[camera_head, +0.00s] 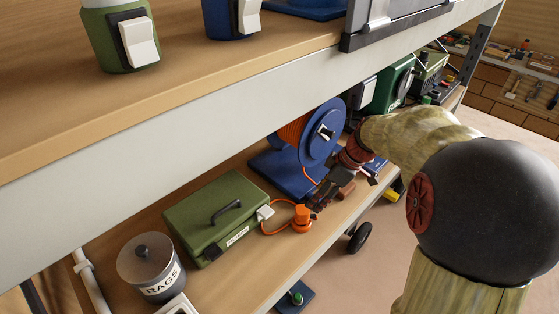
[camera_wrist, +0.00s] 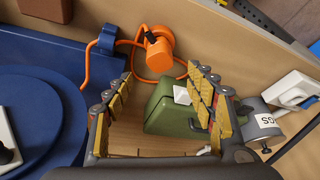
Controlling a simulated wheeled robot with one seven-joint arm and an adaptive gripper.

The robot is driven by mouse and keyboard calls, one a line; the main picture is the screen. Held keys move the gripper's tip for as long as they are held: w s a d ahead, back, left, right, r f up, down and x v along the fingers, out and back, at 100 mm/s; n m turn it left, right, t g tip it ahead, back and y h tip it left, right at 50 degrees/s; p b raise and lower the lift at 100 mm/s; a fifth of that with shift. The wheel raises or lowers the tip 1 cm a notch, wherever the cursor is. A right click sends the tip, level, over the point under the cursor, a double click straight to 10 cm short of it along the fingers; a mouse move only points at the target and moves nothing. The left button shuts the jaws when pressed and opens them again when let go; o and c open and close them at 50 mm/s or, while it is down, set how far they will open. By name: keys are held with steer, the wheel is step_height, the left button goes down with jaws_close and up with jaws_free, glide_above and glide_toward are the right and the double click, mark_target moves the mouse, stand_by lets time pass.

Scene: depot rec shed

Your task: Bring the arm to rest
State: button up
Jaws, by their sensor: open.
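My gripper (camera_head: 322,196) is at the lower shelf (camera_head: 130,234), in front of the blue cable reel (camera_head: 323,133) and to the right of the orange plug-like piece (camera_head: 301,218). In the wrist view my gripper (camera_wrist: 160,74) has its two yellow-padded fingers spread apart, with nothing held between them. The orange piece (camera_wrist: 158,52) and its orange cable show beyond the fingertips. The green case (camera_wrist: 172,112) shows partly behind the right finger. I cannot tell whether the fingers touch anything.
The green case (camera_head: 222,215) and a grey RAGS tin (camera_head: 150,265) stand left on the lower shelf. The upper shelf's edge (camera_head: 200,105) runs above my gripper. Green machines (camera_head: 390,88) stand farther back. Open floor (camera_head: 385,235) lies in front of the shelf.

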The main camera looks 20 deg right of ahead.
steer(key=s+a+m+g+h, duration=0.15)
steer(key=s+a+m, duration=0.25)
steer(key=s+m, duration=0.5)
steer(key=s+a+r+t+b, duration=0.1)
steer(key=s+a+r+t, duration=0.1)
steer(key=a, duration=0.4)
steer(key=s+a+r+t+h+b, duration=0.1)
steer(key=s+a+r+t+b, duration=0.1)
steer(key=s+a+r, duration=0.3)
steer(key=shift+s+a+r, duration=0.3)
steer(key=shift+a+r, duration=0.3)
steer(key=shift+a, duration=0.6)
steer(key=shift+d+h, duration=0.1)
steer(key=shift+h, duration=0.15)
